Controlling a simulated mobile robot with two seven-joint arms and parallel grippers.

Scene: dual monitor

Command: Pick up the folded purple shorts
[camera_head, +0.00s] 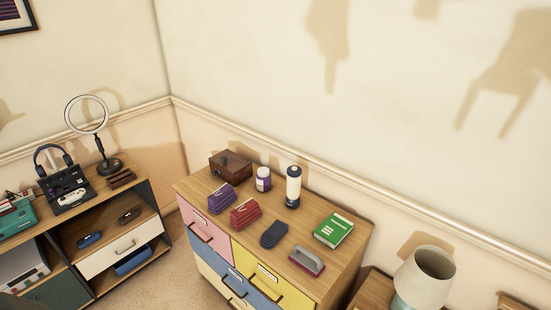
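The folded purple shorts (221,198) lie as a small stacked bundle on top of the wooden dresser (262,262), near its left front edge. A folded red cloth item (245,213) lies just to the right of them and a folded dark blue one (273,234) further right. Neither of my grippers is in view.
A brown wooden box (230,165) stands just behind the shorts. A purple jar (263,179), a black-and-cream cylinder (292,187), a green book (334,229) and a red-and-grey handled object (306,260) share the dresser top. A shelf unit (118,249) stands to the left.

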